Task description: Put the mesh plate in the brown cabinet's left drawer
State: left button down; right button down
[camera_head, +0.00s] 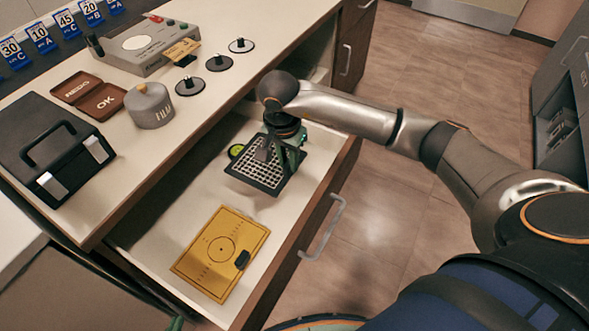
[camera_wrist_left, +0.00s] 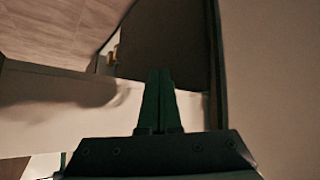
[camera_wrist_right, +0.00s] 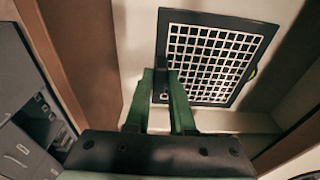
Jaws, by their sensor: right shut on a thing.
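The mesh plate (camera_head: 260,180), a dark-framed plate with a white grid and a dark upright handle, is inside or just above the open drawer (camera_head: 165,258) of the brown cabinet. My right gripper (camera_head: 281,156) is shut on its handle. In the right wrist view the fingers (camera_wrist_right: 165,80) close on the handle beside the mesh plate (camera_wrist_right: 212,58). I cannot tell whether the plate touches the drawer floor. My left gripper (camera_head: 176,323) shows only a green tip at the bottom edge; in the left wrist view its fingers (camera_wrist_left: 159,80) are together and empty.
A yellow plate (camera_head: 221,251) with a dark knob lies in the drawer's near part, and a small green round thing (camera_head: 236,151) lies behind the mesh plate. The countertop holds a black case (camera_head: 52,146), a film canister (camera_head: 149,106) and a grey device (camera_head: 140,47).

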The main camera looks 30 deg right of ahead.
jog(key=w+d+f, duration=0.1)
jog(key=d+f, duration=0.1)
jog(key=f, duration=0.1)
jog(key=w+d+f, duration=0.1)
jog(key=f, duration=0.1)
jog(key=shift+w+d+f+b, duration=0.15)
jog(key=shift+w+b, duration=0.15)
jog(key=shift+w+d+f, duration=0.1)
jog(key=shift+d+f, duration=0.1)
jog(key=shift+f, duration=1.5)
jog(key=shift+f+b, duration=0.1)
jog(key=shift+b, duration=0.25)
jog(key=c, duration=0.8)
grip_release()
jog(key=shift+o, duration=0.2)
jog(key=r, duration=0.4)
jog(key=a+r+p, duration=0.1)
jog(key=r, duration=0.3)
jog(key=s+r, duration=0.1)
jog(key=r, duration=0.3)
jog(key=shift+a+p, duration=0.15)
jog(key=shift+p, duration=0.2)
jog(key=shift+r, duration=0.1)
